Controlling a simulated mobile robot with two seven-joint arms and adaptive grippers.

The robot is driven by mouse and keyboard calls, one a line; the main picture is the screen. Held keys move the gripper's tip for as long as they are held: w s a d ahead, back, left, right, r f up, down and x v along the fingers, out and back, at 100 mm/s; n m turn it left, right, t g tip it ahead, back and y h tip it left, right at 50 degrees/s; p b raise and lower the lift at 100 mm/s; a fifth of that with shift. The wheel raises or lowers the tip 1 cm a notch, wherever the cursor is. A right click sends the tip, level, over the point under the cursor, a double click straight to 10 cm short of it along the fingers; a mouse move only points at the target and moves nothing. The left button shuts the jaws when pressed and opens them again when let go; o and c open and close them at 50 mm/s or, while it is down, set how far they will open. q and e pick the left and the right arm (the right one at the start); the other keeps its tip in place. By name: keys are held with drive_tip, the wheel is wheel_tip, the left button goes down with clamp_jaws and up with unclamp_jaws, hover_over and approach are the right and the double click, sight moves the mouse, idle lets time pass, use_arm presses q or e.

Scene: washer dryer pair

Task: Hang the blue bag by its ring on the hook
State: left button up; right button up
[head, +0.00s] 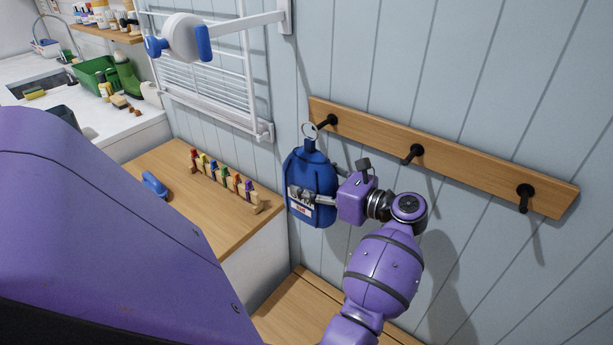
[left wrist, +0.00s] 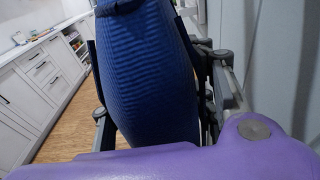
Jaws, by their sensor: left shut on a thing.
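The blue bag (head: 310,178) hangs upright in my left gripper (head: 312,196), whose fingers are shut around its body. A metal ring (head: 309,130) stands up from the bag's top. The ring is right beside the tip of the leftmost black hook (head: 328,121) on the wooden rail. I cannot tell whether the ring is around the hook or only in front of it. In the left wrist view the bag (left wrist: 150,75) fills the space between the fingers; ring and hook are out of sight there. My right gripper is not in view.
The wooden rail (head: 460,171) carries two more empty hooks, a middle one (head: 412,154) and a right one (head: 525,197). A white drying rack (head: 205,90) is on the wall to the left. Coloured pegs (head: 222,178) and a blue item (head: 154,184) lie on the wooden counter (head: 185,212) below.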

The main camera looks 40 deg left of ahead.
use_arm(q)
drive_tip(key=shift+w+a+f+b, duration=0.15)
drive_tip(key=shift+w+b, duration=0.2)
drive_tip(key=shift+w, duration=1.2)
drive_tip(key=shift+w+f+b, duration=0.55)
drive_tip(key=shift+b, duration=0.3)
use_arm(e)
drive_tip(key=shift+s+d+f, duration=0.25)
drive_tip(key=shift+s+f, duration=0.1)
drive_tip(key=shift+f, duration=0.3)
drive_tip(key=shift+s+d+f, duration=0.25)
drive_tip(key=shift+s+f, duration=0.05)
drive_tip(key=shift+f, duration=0.3)
use_arm(q)
drive_tip(key=shift+a+r, duration=0.1)
use_arm(e)
drive_tip(key=shift+w+r, duration=0.15)
drive_tip(key=shift+w, duration=0.1)
use_arm(q)
drive_tip(key=o, duration=1.6)
drive_tip(key=shift+c, duration=0.2)
drive_tip(key=shift+o, duration=0.4)
use_arm(e)
drive_tip(key=shift+s, duration=0.2)
drive_tip(key=shift+w, duration=0.1)
